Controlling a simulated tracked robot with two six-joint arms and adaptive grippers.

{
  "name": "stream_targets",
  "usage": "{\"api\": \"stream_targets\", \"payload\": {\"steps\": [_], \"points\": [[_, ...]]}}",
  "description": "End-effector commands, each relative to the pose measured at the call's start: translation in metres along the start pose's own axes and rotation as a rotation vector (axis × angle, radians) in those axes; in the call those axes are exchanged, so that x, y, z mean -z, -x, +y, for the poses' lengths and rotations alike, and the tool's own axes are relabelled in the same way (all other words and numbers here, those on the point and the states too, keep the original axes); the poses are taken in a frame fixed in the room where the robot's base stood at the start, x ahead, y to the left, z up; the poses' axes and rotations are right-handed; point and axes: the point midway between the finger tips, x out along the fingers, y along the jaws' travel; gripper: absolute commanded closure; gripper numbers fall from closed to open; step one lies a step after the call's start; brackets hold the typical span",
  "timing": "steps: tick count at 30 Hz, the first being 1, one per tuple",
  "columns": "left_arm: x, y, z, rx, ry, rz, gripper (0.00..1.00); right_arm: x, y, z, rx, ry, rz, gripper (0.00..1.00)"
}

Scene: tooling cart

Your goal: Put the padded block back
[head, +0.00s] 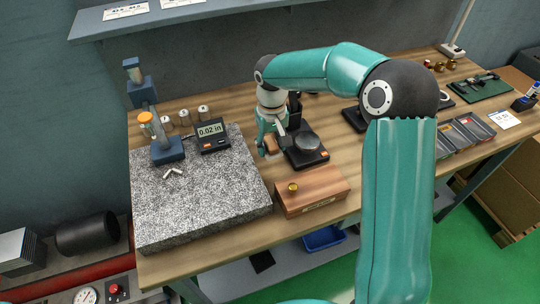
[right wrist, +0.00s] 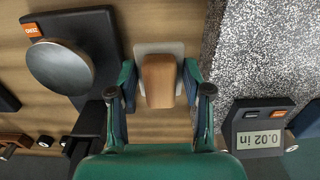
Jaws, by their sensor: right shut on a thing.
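The padded block (right wrist: 158,82) is a tan-brown block with rounded edges. In the right wrist view it sits between the two fingers of my right gripper (right wrist: 160,88), which is shut on it. In the head view the block (head: 271,146) shows small beside the right gripper (head: 268,142), low over the table. A pale square plate (right wrist: 146,47) lies under the block's far end in the wrist view. I cannot tell whether the block touches it. My left gripper is not in view.
The speckled granite plate (head: 195,205) lies to the left, with a 0.02 in readout (head: 211,138) on it. A black device with a round plate (head: 307,143) stands close right of the gripper. A wooden box with a brass knob (head: 318,192) is in front.

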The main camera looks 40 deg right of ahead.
Motion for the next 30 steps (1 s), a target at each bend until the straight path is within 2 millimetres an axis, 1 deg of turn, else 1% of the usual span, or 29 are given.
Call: {"api": "stream_targets", "payload": {"steps": [5,9,12,23,24,28,30], "points": [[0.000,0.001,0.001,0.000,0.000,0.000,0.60,0.000,-0.012,0.000,-0.001,0.001,-0.002,0.83],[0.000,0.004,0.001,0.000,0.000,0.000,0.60,-0.001,-0.033,0.001,-0.001,0.000,-0.004,0.83],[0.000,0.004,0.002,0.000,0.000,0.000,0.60,-0.001,-0.044,0.000,0.000,0.000,-0.002,0.83],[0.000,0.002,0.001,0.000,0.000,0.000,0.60,0.000,-0.049,0.000,0.000,0.001,0.001,0.83],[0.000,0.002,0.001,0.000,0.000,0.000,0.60,0.000,-0.050,0.000,0.000,0.001,0.001,0.49],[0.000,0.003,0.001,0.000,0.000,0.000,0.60,0.000,-0.048,0.000,0.000,0.001,0.001,0.28],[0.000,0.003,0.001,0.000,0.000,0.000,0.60,0.000,-0.048,0.000,0.000,0.001,0.001,0.26]]}}
